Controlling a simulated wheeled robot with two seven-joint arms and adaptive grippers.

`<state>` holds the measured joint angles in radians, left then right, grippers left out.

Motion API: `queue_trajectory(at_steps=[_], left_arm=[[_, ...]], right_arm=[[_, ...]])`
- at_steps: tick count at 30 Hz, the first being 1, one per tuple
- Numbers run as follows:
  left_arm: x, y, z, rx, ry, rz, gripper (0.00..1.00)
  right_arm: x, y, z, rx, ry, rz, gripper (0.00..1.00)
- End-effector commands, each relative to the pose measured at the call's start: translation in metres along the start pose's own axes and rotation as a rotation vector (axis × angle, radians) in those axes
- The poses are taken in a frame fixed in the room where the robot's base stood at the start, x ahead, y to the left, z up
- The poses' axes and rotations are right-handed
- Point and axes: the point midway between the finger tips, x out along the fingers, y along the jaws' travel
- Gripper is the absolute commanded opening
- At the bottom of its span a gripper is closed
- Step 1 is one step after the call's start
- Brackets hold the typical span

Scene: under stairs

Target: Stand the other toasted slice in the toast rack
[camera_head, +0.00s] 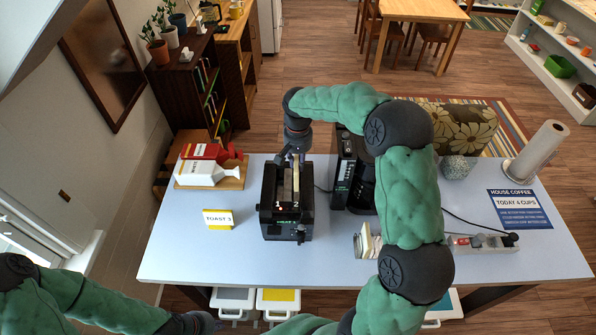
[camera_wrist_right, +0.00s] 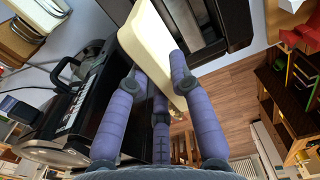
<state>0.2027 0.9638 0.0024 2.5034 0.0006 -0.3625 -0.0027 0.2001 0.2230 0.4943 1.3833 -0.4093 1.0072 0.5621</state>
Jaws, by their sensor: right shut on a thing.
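My right gripper (camera_head: 295,158) is above the black toaster (camera_head: 288,222) in the head view. In the right wrist view its fingers (camera_wrist_right: 158,68) are shut on a pale slice of bread (camera_wrist_right: 150,42). The slice shows edge-on over the toaster's top in the head view; whether its lower edge is still inside a slot I cannot tell. The toast rack (camera_head: 359,243) stands right of the toaster, with a pale slice (camera_head: 367,238) upright in it, partly hidden by my right arm. My left gripper (camera_head: 195,322) is low at the bottom left, off the table; its fingers are not clear.
A black coffee machine (camera_head: 352,182) stands right of the toaster, close behind the rack. A yellow-and-white card (camera_head: 218,219) and a board with red and white cartons (camera_head: 207,176) are at left. A power strip (camera_head: 482,243) and paper towel roll (camera_head: 540,152) are at right. The front left table is clear.

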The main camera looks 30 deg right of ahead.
Motion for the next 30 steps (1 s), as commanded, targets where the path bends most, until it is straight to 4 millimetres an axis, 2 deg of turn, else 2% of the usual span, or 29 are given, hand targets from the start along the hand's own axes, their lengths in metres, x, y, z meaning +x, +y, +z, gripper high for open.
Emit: queue_trajectory(at_steps=[5,24,30], left_arm=[[-0.004,0.001,0.0,0.0,0.0,0.0,0.0],[-0.043,0.015,0.002,0.0,0.0,0.0,0.0],[-0.047,0.017,0.002,0.0,0.0,0.0,0.0]], right_arm=[[-0.021,0.0,0.0,0.0,0.0,-0.001,0.04],[-0.087,0.0,0.0,0.001,0.001,-0.001,0.04],[-0.095,0.0,0.0,0.0,-0.001,0.0,0.04]])
